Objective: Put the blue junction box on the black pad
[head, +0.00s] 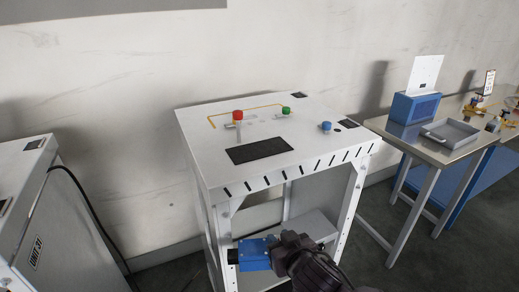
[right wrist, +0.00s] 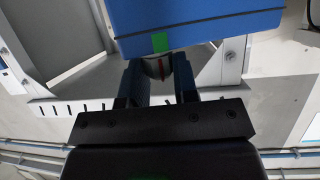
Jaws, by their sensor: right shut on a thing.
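The blue junction box (head: 255,254) is at the lower middle of the head view, below the top of the white dispenser frame. My right gripper (head: 277,248) is shut on a grey round part (right wrist: 158,66) at the box's near side; the blue body (right wrist: 200,20) fills the top of the right wrist view, with a green patch on its lower edge. The black pad (head: 260,151) is a flat dark rectangle on the frame's white top, near its front edge, and looks bare. The box is apart from the pad. My left gripper is not in view.
The white top (head: 205,150) carries a red knob (head: 238,115), a green knob (head: 286,111) and a blue knob (head: 326,126) around the pad. A steel table (head: 440,155) with a blue box (head: 415,107) and grey tray (head: 450,133) stands at right. A white unit (head: 25,200) stands at left.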

